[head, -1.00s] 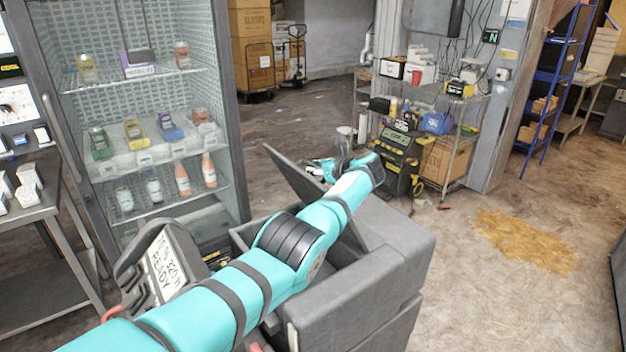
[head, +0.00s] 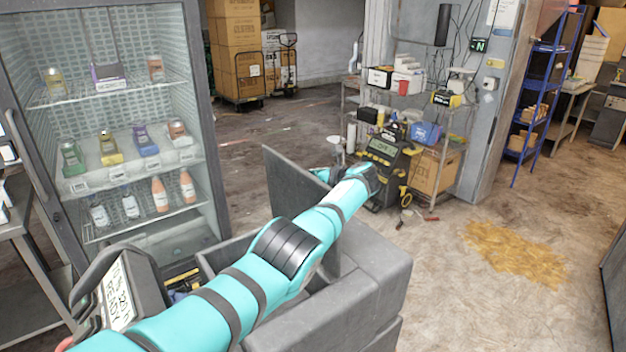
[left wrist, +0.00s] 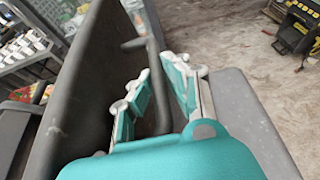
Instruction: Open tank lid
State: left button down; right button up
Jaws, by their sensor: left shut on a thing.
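The tank (head: 375,285) is a grey box low in the middle of the head view, with its top partly open. Its dark lid (head: 292,188) stands raised and steeply tilted at the far side. In the left wrist view the lid (left wrist: 85,85) fills the left, with a bar handle (left wrist: 153,62) on its outer face. My left gripper (left wrist: 162,92) is shut on this handle, one finger on each side. My right gripper is not in view.
A glass-front cabinet with bottles (head: 120,130) stands at left. A display unit reading READY (head: 120,290) sits beside the tank. Behind are a loaded wire shelf (head: 440,110) and a black-yellow machine (head: 385,160). Open floor with a yellow stain (head: 515,245) lies right.

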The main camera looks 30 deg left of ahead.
pick_arm(q)
jog(key=shift+w+r, duration=0.15)
jog(key=shift+r, duration=0.3)
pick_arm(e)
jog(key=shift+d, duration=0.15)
pick_arm(q)
jog(key=c, duration=1.4)
grip_release()
jog(key=shift+o, duration=0.3)
jog(key=shift+f, duration=0.15)
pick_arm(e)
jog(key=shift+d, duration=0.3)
pick_arm(q)
jog(key=shift+f, duration=0.1)
jog(key=shift+s+d, duration=0.2)
jog(key=shift+d, duration=0.2)
jog(key=v, duration=1.1)
jog(key=shift+r, duration=0.25)
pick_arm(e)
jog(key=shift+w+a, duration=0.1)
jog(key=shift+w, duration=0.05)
pick_arm(q)
jog(key=shift+s+d, duration=0.1)
